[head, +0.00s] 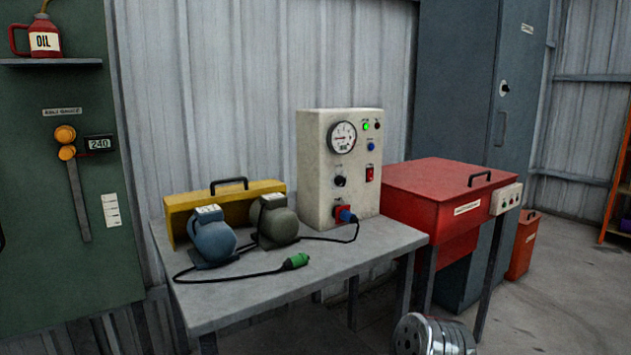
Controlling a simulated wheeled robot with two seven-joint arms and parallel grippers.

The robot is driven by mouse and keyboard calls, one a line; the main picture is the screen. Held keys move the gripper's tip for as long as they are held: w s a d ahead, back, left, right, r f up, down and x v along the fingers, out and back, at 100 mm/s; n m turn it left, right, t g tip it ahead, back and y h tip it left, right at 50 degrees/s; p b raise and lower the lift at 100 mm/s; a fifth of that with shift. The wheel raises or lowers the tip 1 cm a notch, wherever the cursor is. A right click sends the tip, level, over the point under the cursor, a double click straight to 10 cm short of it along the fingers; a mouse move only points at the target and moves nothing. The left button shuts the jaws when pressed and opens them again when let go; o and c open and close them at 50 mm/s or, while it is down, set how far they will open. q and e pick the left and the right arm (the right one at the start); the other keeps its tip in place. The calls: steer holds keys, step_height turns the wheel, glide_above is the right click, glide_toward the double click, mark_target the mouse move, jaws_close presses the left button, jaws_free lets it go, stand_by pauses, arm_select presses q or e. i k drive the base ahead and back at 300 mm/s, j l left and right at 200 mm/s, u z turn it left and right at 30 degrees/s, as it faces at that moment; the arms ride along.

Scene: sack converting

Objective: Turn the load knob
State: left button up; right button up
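A beige test panel (312,168) stands upright on the grey table (262,290) against the corrugated wall. On its front face is a black knob (340,181), below the round dial gauge (343,137) and left of a red rocker switch (369,173). The lettering by the knob is too small to read, so I cannot tell for sure that it is the load knob. A green lamp (366,127) on the panel is lit. Neither of my grippers is in view, and nothing covers the knob.
Two motors, one blue (212,240) and one olive (276,222), stand left of the panel before a yellow toolbox (240,205). A cable with a green plug (296,261) lies on the table. The table's front right is clear.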

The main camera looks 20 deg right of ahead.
mark_target(340, 180)
steer(key=l+u, duration=0.2)
steer(key=l, duration=0.55)
steer(key=l+u, duration=0.2)
steer(key=l, duration=0.55)
steer(key=k+l+u, duration=0.2)
steer(key=l, duration=0.5)
